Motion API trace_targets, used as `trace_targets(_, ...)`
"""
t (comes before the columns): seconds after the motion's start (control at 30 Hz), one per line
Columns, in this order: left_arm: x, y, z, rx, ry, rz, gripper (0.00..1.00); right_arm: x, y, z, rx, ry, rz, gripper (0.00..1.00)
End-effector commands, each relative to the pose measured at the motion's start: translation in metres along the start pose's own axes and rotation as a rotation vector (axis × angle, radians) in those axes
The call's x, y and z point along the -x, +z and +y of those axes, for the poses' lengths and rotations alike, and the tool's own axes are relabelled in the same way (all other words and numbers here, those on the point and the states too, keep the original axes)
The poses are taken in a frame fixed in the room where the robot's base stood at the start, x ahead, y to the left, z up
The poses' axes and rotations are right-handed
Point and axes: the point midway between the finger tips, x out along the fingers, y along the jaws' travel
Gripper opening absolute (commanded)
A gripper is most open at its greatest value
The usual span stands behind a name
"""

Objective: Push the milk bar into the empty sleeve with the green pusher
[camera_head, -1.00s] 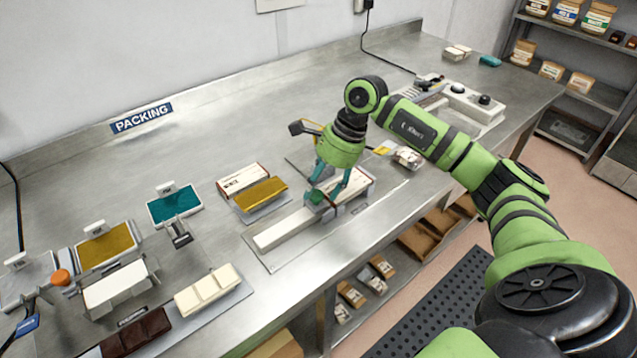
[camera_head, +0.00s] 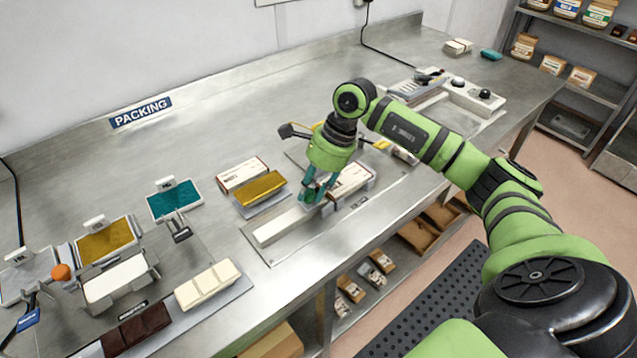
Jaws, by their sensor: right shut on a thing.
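My right gripper (camera_head: 313,196) is shut on the green pusher (camera_head: 311,196), low over the pale guide strip (camera_head: 280,228). The fingers cover much of the pusher. A white sleeve (camera_head: 352,179) lies in the holder at the far right end of the strip, just right of the gripper. Its mouth is hidden by the fingers. I cannot make out the milk bar; whether it is inside the sleeve or behind the fingers I cannot tell. A gold-wrapped bar (camera_head: 261,188) lies on a small plate left of the gripper. My left gripper is not in view.
A white box (camera_head: 243,174) lies behind the gold bar. At the front left are a white bar (camera_head: 208,286), a dark bar (camera_head: 137,332), and teal (camera_head: 174,201) and gold (camera_head: 106,240) stacks. A scale-like unit (camera_head: 470,95) stands far right.

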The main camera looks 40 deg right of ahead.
Motion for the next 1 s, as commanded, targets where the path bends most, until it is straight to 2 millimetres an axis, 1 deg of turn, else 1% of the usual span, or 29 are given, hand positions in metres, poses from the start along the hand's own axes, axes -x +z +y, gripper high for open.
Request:
trace_targets(0.03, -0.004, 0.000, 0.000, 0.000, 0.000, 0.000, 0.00, -0.005, 0.011, 0.004, 0.008, -0.001, -0.007, 0.00)
trace_targets(0.3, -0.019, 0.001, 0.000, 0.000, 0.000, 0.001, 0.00, -0.028, 0.067, 0.029, 0.010, -0.003, -0.009, 0.00)
trace_targets(0.4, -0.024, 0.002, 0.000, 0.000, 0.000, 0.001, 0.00, -0.034, 0.084, 0.037, 0.009, -0.003, -0.009, 0.00)
trace_targets(0.5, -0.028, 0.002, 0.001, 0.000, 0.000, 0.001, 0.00, -0.039, 0.098, 0.042, 0.007, -0.004, -0.008, 0.00)
trace_targets(0.6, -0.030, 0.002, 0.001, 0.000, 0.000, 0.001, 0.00, -0.043, 0.108, 0.046, 0.006, -0.004, -0.008, 0.00)
trace_targets(0.7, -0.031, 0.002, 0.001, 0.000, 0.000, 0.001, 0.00, -0.044, 0.113, 0.049, 0.003, -0.005, -0.008, 0.00)
trace_targets(1.0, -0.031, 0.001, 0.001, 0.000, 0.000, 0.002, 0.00, -0.045, 0.117, 0.051, 0.005, -0.001, -0.013, 0.00)
